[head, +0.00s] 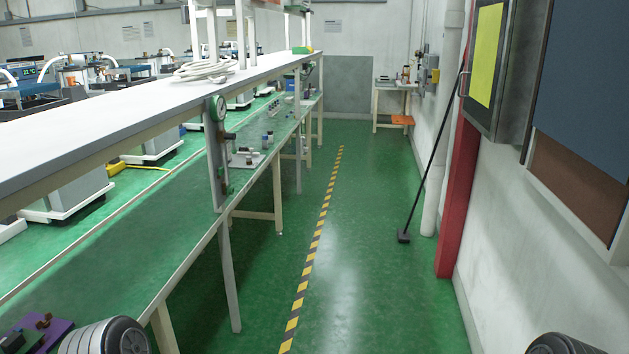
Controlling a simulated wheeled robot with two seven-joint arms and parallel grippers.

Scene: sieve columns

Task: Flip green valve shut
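I cannot clearly make out a green valve in the head view. A round gauge with a greenish rim (218,108) is fixed to an upright post at the edge of the long bench. A thin vertical pipe or rod fitting (226,165) runs below it on the same post, with small fittings too small to tell apart. A small green object (302,50) lies at the far end of the bench top; what it is cannot be told. Neither of my grippers shows; only grey rounded parts, probably of my arms, appear at the bottom corners.
The long bench's white top (130,115) and green lower shelf (125,235) run along the left. The green floor aisle (370,230) is open, with a striped line. A black-handled tool (404,236) leans by the right wall. A small table (395,86) stands at the far end.

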